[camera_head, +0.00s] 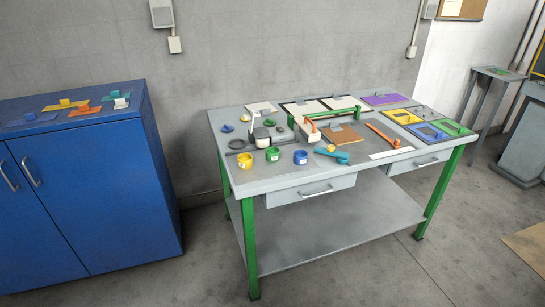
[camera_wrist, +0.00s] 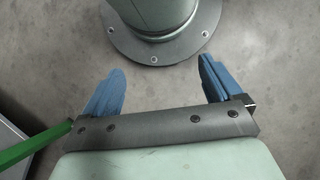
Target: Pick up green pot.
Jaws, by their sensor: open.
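The green pot (camera_head: 272,155) stands upright on the grey workbench (camera_head: 225,134), near its front left corner. It is in a loose row between a yellow pot (camera_head: 245,161) on its left and a blue pot (camera_head: 300,157) on its right. In the wrist view, my gripper (camera_wrist: 163,85) has its two blue fingers spread wide with nothing between them. It points down at the bare floor and my round base plate. My gripper does not show in the head view, and the green pot does not show in the wrist view.
Close behind the green pot are a white and black device (camera_head: 260,135) and a dark ring (camera_head: 237,144). A teal tool (camera_head: 333,154) lies right of the blue pot. A blue cabinet (camera_head: 90,180) stands left of the bench, with a gap between.

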